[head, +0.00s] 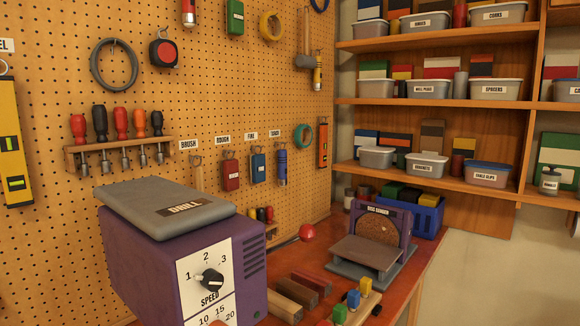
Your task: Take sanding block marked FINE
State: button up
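The block under the FINE label (251,138) is a small blue block (258,167) with a pale tag, hanging on the pegboard in the middle of the head view. A similar red block (231,175) hangs just left of it under the ROUGH label (222,140). A brush (196,170) hangs further left under the BRUSH label, its lower end hidden by the drill. A blue cylindrical tool (282,166) hangs just right of the blue block. My gripper is not in view.
A purple drill (180,250) with a grey top stands in the left foreground, before the pegboard. A disc sander (375,245) sits on the red workbench (425,262). Wooden blocks (297,290) lie in front. Shelves with bins (427,166) fill the right.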

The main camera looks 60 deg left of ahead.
aim_at(257, 161)
jog(key=z, duration=0.05)
jog(key=i, duration=2.15)
jog(key=u, duration=4.15)
